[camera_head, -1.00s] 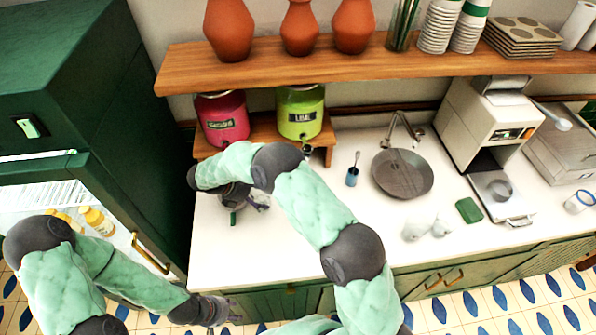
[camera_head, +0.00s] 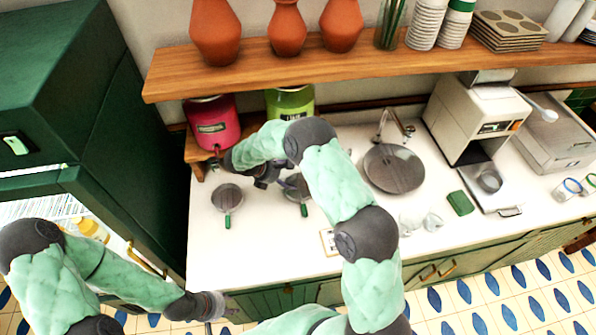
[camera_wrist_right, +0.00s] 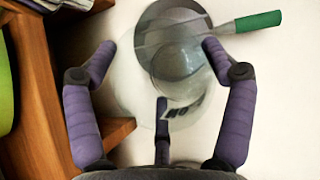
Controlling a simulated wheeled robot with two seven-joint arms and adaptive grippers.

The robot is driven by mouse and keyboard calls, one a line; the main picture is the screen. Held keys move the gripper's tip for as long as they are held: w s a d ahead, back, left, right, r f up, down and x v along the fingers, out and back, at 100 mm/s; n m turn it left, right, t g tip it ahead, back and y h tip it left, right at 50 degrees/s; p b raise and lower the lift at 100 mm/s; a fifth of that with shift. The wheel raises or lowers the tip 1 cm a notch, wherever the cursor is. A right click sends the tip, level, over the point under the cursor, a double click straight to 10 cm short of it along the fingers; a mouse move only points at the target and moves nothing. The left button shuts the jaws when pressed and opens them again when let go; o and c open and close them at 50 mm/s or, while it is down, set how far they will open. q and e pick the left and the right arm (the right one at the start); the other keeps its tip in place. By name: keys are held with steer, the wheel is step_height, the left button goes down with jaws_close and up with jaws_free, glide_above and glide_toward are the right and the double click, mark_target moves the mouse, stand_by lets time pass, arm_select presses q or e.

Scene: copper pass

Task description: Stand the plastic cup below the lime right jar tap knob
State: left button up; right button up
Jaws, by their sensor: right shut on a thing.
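The clear plastic cup (camera_wrist_right: 130,95) is between the purple fingers of my right gripper (camera_wrist_right: 160,65) in the right wrist view. The gripper is shut on it; dark lettering shows at its near side. In the head view my right gripper (camera_head: 280,181) is over the counter below the lime jar (camera_head: 290,102). My right arm hides the lime jar's lower part and its tap knob. A lime edge (camera_wrist_right: 5,85) shows at the left of the wrist view. My left gripper (camera_head: 218,306) is low in front of the counter, its fingers too small to judge.
A pink jar (camera_head: 213,122) stands left of the lime one on a wooden stand (camera_head: 197,160). Green-handled strainers (camera_head: 227,197) (camera_head: 304,209) lie on the counter; one shows behind the cup. Two clear cups (camera_head: 432,222) stand right. The front left counter is clear.

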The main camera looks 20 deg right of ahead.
steer(key=d, duration=0.5)
steer(key=shift+d+p, duration=0.1)
steer(key=shift+p, duration=0.3)
steer(key=shift+f, duration=0.3)
steer(key=shift+w+a, duration=0.1)
steer(key=shift+a, duration=0.1)
steer(key=o, duration=0.6)
steer(key=shift+c, duration=0.2)
steer(key=a+b, duration=0.2)
steer(key=a, duration=1)
steer(key=shift+s+a+r, duration=0.25)
steer(key=shift+a+r, duration=0.15)
steer(key=shift+r, duration=0.05)
